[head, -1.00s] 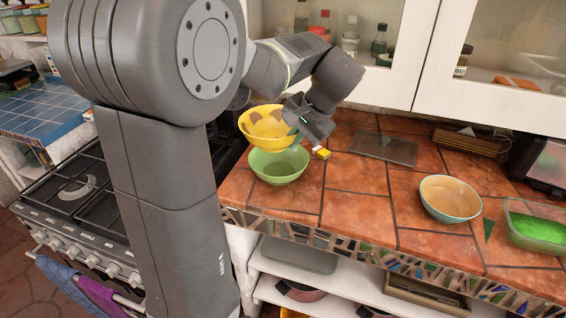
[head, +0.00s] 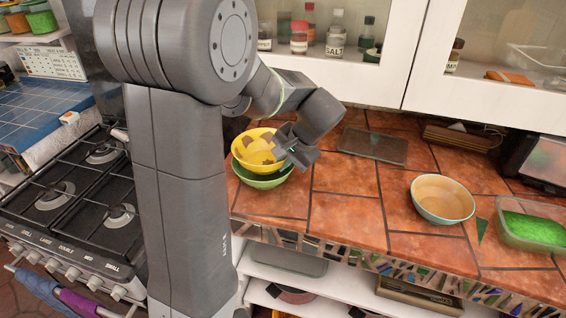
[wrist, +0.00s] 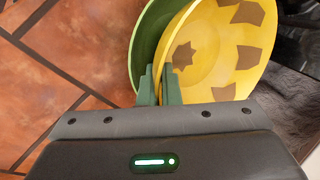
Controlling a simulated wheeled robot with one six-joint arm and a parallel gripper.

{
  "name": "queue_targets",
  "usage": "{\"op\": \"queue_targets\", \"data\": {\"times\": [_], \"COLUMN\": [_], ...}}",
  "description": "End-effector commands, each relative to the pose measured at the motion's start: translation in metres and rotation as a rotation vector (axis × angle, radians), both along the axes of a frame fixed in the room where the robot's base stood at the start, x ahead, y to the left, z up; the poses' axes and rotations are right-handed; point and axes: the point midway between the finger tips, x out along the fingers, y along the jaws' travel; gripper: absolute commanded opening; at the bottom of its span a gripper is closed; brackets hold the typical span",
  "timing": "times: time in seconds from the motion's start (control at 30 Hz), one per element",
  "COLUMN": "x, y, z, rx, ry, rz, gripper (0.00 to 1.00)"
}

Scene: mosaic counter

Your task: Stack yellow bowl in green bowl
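The yellow bowl (head: 258,147), with brown patches inside, sits low in the green bowl (head: 262,181) on the tiled counter, left of the middle in the head view. Only part of the green bowl's rim and outer wall shows. In the wrist view the yellow bowl (wrist: 228,50) fills the upper right, with the green bowl (wrist: 150,42) showing along its left side. My gripper (head: 289,148) is at the yellow bowl's right rim. In the wrist view its green fingers (wrist: 158,84) are close together on the rim of the yellow bowl. Whether the bowl's base touches the green bowl is hidden.
A tan and teal bowl (head: 442,199) stands to the right on the counter. A green-filled container (head: 530,230) is at the far right. A flat grey tray (head: 373,146) lies behind. The stove (head: 75,200) is on the left. The middle counter is clear.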

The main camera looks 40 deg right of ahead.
Motion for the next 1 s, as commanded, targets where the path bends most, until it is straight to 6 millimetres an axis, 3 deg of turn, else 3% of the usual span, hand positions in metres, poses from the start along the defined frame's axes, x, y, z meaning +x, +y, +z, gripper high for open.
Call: {"op": "queue_targets", "data": {"times": [0.77, 0.8, 1.0], "x": [0.000, 0.000, 0.000], "y": [0.000, 0.000, 0.000], "z": [-0.014, -0.015, -0.015], "rx": [-0.003, -0.002, -0.002], "ry": [-0.002, -0.001, -0.001], "rz": [-0.001, -0.001, -0.001], "gripper": [0.00, 0.12, 0.13]}}
